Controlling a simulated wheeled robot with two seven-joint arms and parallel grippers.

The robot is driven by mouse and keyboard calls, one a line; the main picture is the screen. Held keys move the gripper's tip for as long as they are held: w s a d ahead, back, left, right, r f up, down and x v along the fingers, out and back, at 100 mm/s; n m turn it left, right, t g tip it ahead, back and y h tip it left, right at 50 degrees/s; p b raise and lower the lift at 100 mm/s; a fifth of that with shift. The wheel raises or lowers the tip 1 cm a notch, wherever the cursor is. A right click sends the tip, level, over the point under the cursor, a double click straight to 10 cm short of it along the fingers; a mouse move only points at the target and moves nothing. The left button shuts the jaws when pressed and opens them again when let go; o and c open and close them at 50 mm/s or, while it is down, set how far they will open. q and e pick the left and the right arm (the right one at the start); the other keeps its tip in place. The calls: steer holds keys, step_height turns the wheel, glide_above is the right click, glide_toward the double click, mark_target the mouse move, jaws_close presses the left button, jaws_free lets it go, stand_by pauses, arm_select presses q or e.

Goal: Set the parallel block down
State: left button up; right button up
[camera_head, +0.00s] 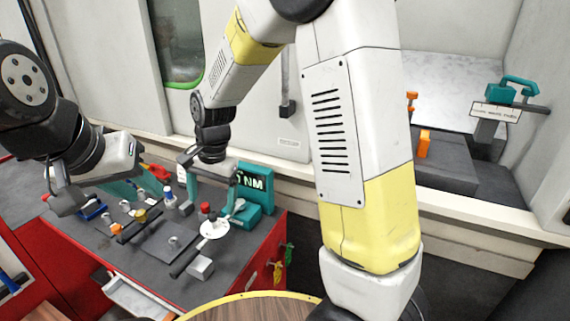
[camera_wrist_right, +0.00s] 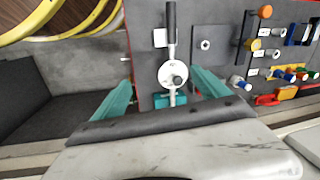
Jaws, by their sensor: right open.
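A light grey metal block (camera_head: 200,268), which looks like the parallel block, rests on the dark bench top near its front right edge. It lies beside a black handle (camera_head: 184,262) and also shows in the right wrist view (camera_wrist_right: 160,38). My right gripper (camera_head: 213,180) is over the back right of the bench, behind the block and apart from it. In the right wrist view its two teal fingers (camera_wrist_right: 163,92) are spread wide with nothing held between them. My left gripper (camera_head: 68,203) is at the bench's left; its jaw opening is unclear.
A teal display unit (camera_head: 256,190) stands at the back right. A dark square plate (camera_head: 168,244) bears a small nut. Several small fittings lie at the left. A round wooden top (camera_head: 250,309) is in front.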

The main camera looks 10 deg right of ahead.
steer(key=s+d+r+n+t, duration=0.5)
steer(key=s+d+r, duration=1)
steer(key=d, duration=0.3)
steer(key=shift+s+d+r+n, duration=0.35)
steer(key=shift+d+r+n, duration=0.05)
steer(key=shift+n, duration=0.2)
arm_select(q)
steer(key=shift+c, duration=0.4)
